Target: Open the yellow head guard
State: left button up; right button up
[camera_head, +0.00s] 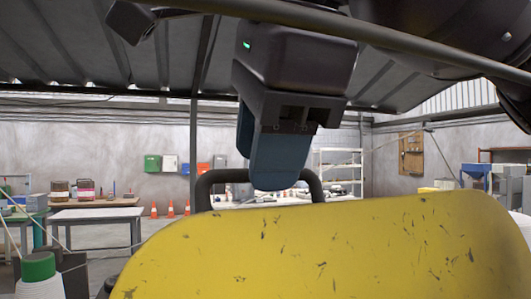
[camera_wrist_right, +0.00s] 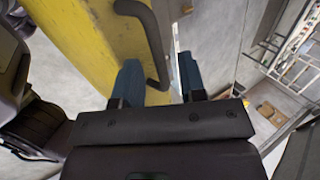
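The yellow head guard (camera_head: 330,250) fills the bottom of the head view, its paint scratched and chipped. A dark bar handle (camera_head: 206,185) rises above its top edge; the guard (camera_wrist_right: 75,40) and handle (camera_wrist_right: 148,30) also show in the right wrist view. My right gripper (camera_head: 272,180) hangs over the handle, its blue fingers pointing down and partly hiding the middle of the bar. In the wrist view the right gripper (camera_wrist_right: 158,65) has its two fingers apart, with part of the handle showing between them. I cannot tell whether they touch it. My left gripper is not in view.
A dark bar (camera_head: 400,43) crosses the top of the head view. Behind the guard are a work table (camera_head: 95,213), orange cones (camera_head: 170,208) and a white shelf (camera_head: 340,165). A green-topped white object (camera_head: 38,270) stands at the lower left.

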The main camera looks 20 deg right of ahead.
jog(key=v, duration=1)
dwell(0.3)
